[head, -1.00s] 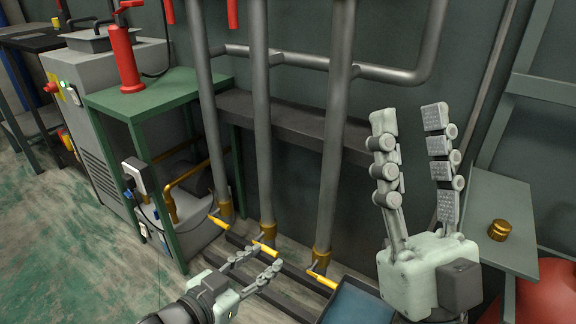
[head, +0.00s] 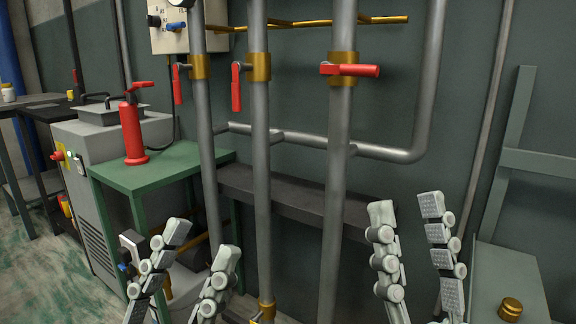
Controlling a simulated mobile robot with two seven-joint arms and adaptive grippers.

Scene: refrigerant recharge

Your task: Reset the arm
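My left gripper (head: 197,245) is at the lower left in the head view, fingers pointing up and spread apart, with nothing between them. It is in front of the green table and the lower pipes. My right gripper (head: 405,206) is at the lower right, fingers up, open and empty. Three vertical grey pipes (head: 262,170) stand behind the grippers. Red valve handles sit on them: the left (head: 177,84) and middle (head: 236,88) handles hang down along their pipes, and the right handle (head: 351,70) lies crosswise. Neither gripper touches a handle.
A green table (head: 172,168) carries a red pump-like tool (head: 132,127). A grey machine (head: 85,150) stands to its left. A control box (head: 160,38) is on the wall. A grey surface at the lower right holds a brass cap (head: 510,309). A dark ledge (head: 290,196) runs behind the pipes.

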